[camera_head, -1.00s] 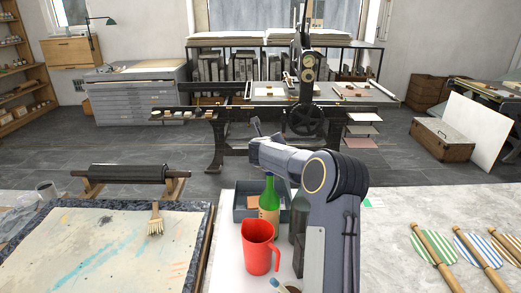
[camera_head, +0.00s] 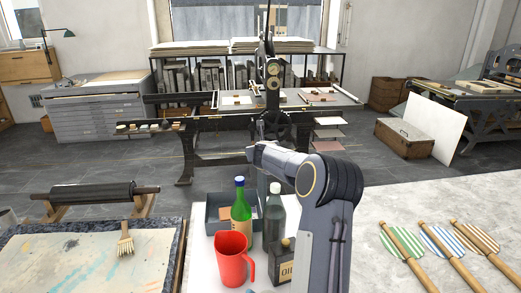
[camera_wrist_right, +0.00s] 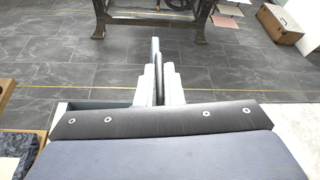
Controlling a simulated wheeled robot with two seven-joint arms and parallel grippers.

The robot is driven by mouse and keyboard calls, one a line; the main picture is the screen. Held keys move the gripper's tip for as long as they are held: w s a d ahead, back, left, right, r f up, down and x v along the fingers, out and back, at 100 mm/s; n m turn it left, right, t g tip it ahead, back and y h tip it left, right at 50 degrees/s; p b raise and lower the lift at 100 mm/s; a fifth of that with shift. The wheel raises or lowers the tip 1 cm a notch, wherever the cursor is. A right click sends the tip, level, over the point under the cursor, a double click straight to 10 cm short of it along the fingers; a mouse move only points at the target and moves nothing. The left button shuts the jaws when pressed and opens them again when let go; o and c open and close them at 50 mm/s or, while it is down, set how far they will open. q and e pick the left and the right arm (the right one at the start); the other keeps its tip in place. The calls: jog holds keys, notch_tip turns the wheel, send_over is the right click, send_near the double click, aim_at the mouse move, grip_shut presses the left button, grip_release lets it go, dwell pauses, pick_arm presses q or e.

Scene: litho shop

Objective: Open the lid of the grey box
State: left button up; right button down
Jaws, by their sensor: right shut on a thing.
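The grey box (camera_head: 212,224) stands on the white-topped table behind the bottles in the head view. Its top looks open, with a brownish thing visible inside. In the right wrist view, my right gripper (camera_wrist_right: 158,88) is shut on a thin dark plate seen edge-on, which appears to be the box's lid (camera_wrist_right: 157,62), raised roughly upright. A bit of the box's rim (camera_wrist_right: 115,104) shows to the left below the fingers. In the head view my right forearm and the bottles hide most of this gripper and the lid. My left gripper is out of view.
A green bottle (camera_head: 241,218), a grey bottle (camera_head: 275,218), a red jug (camera_head: 231,262) and an oil bottle (camera_head: 286,268) crowd in front of the box. A brush (camera_head: 125,240) lies at left. Striped paddles (camera_head: 400,242) lie on the right; the surface between is clear.

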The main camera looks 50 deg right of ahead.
jog(key=c, duration=1.6)
grip_release()
jog(key=shift+o, duration=0.2)
jog(key=shift+s+a+r+b, duration=0.15)
jog(key=shift+s+a+b, duration=0.15)
jog(key=shift+s+a, duration=0.1)
jog(key=b+v, duration=0.1)
jog(key=v, duration=0.5)
jog(key=shift+s+a+r, duration=0.15)
jog(key=shift+s+a, duration=0.05)
